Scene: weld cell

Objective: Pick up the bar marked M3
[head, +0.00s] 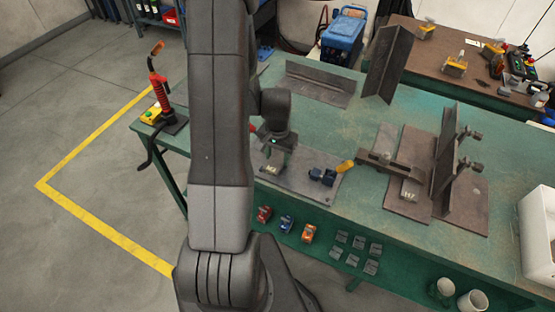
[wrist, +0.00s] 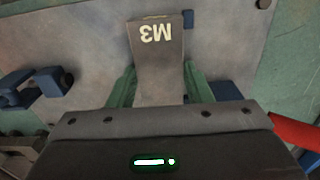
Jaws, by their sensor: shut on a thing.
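The grey bar marked M3 (wrist: 157,50) lies between the two green fingers of my gripper (wrist: 160,88) in the wrist view, with its marked end pointing away from the palm. The marking reads upside down there. In the head view the M3 bar (head: 271,170) shows at the lower end of my gripper (head: 277,153), over the grey plate (head: 298,190) on the green table. My gripper is shut on the bar. I cannot tell whether the bar touches the plate. My arm hides part of the table to the left.
A blue clamp (head: 322,176) with a yellow-orange handle sits on the plate, right of the bar. Another bar marked H7 (head: 410,190) lies farther right beside an upright steel plate (head: 445,160). A red-handled tool (head: 160,92) stands at the table's left corner.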

